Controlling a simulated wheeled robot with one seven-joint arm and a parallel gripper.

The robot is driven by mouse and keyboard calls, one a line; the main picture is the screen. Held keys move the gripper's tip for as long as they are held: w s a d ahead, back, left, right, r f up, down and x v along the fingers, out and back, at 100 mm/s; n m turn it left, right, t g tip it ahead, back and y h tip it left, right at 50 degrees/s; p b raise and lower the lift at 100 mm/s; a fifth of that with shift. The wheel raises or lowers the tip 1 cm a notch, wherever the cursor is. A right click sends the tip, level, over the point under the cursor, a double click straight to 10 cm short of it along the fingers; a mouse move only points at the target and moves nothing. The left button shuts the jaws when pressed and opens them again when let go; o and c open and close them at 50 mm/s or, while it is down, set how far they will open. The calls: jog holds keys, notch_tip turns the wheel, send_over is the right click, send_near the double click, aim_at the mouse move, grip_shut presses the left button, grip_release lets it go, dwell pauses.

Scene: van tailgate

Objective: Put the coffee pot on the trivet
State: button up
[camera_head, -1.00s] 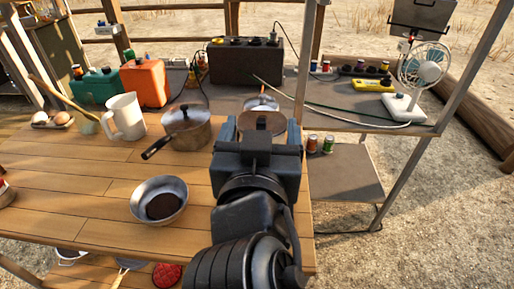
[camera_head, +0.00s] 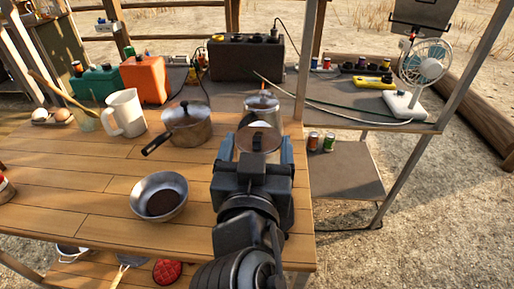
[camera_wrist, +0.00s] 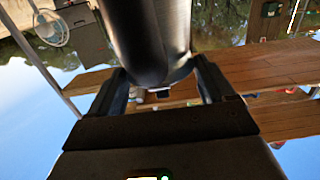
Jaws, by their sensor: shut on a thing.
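The coffee pot (camera_head: 263,112), a shiny metal vessel, is between the fingers of my gripper (camera_head: 257,148) at the right end of the wooden table. My gripper is shut on it. In the wrist view the pot (camera_wrist: 150,40) is a large steel cylinder between both fingers (camera_wrist: 165,85). Whether its base touches anything is hidden by my gripper in the head view. A round red patterned piece (camera_head: 167,271), possibly the trivet, lies low under the table's front edge; I cannot be sure what it is.
On the wooden table (camera_head: 90,180) stand a metal bowl (camera_head: 159,197), a lidded saucepan (camera_head: 187,125) and a white mug (camera_head: 124,113). Behind are an orange canister (camera_head: 145,80) and a dark box (camera_head: 246,58). A metal post (camera_head: 306,60) rises close to the pot.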

jog(key=shift+d+f+b, duration=0.1)
jog(key=shift+f+b, duration=0.3)
jog(key=shift+f, duration=0.5)
jog(key=o, duration=1.5)
jog(key=shift+f, duration=0.15)
jog(key=shift+o, duration=1.2)
jog(key=shift+r, duration=0.2)
jog(key=shift+w+r+p, duration=0.1)
jog(key=shift+r+p, duration=0.45)
jog(key=shift+r, duration=0.05)
jog(key=s+r+b, duration=0.1)
jog(key=s, duration=1.1)
jog(key=shift+a, duration=0.25)
